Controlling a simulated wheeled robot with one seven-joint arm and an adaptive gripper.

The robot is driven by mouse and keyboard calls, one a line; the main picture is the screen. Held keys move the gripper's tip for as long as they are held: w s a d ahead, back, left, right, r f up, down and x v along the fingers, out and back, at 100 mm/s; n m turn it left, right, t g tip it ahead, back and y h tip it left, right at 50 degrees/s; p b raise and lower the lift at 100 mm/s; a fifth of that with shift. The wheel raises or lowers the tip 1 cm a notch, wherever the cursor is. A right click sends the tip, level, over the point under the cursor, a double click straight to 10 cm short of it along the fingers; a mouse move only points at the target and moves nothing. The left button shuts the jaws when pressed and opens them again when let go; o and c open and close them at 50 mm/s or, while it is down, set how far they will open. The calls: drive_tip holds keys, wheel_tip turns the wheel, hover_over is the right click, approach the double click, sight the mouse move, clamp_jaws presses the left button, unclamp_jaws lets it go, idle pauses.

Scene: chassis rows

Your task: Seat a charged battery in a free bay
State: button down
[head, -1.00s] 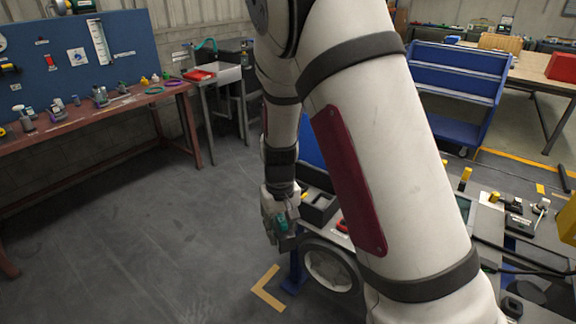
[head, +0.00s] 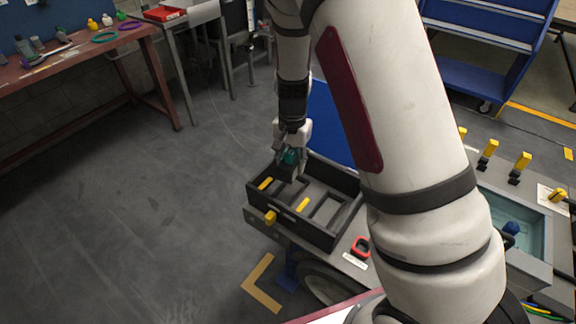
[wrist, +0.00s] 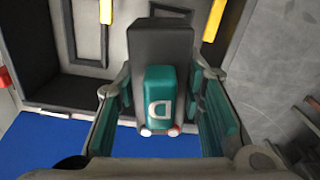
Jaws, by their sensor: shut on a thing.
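My gripper (head: 290,150) is above the back left part of a black bay tray (head: 292,221). It is shut on a dark grey battery (head: 286,172) with a teal end. In the wrist view the battery (wrist: 160,42) hangs between the teal finger pads, its teal end marked with a letter like D. The tray has divided bays with yellow tabs, one a yellow tab (head: 302,204) near its middle. The bays at its right look empty. The battery's lower end overlaps the left bays in view; I cannot tell whether it is inside one.
A red and black ring-shaped part (head: 360,247) lies on the grey bench right of the tray. A blue panel (head: 330,125) stands behind the tray. A teal basin (head: 530,235) and several yellow-topped posts are further right. Floor at left is clear.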

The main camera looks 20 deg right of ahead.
drive_tip(key=shift+w+f+m+b, duration=0.3)
drive_tip(key=shift+w+f+m, duration=0.05)
drive_tip(key=shift+f+m, duration=0.2)
drive_tip(key=shift+w+f+m+b, duration=0.25)
drive_tip(key=shift+w+f+m, duration=0.05)
drive_tip(key=shift+f+m, duration=0.2)
wheel_tip(320, 180, down, 6)
drive_tip(key=b, duration=0.5)
drive_tip(key=shift+f, duration=0.1)
drive_tip(key=shift+s+f, duration=0.1)
drive_tip(key=shift+f, duration=0.05)
drive_tip(key=shift+a, duration=0.1)
drive_tip(key=shift+f+b, duration=0.45)
drive_tip(key=shift+f, duration=0.4)
idle(0.4)
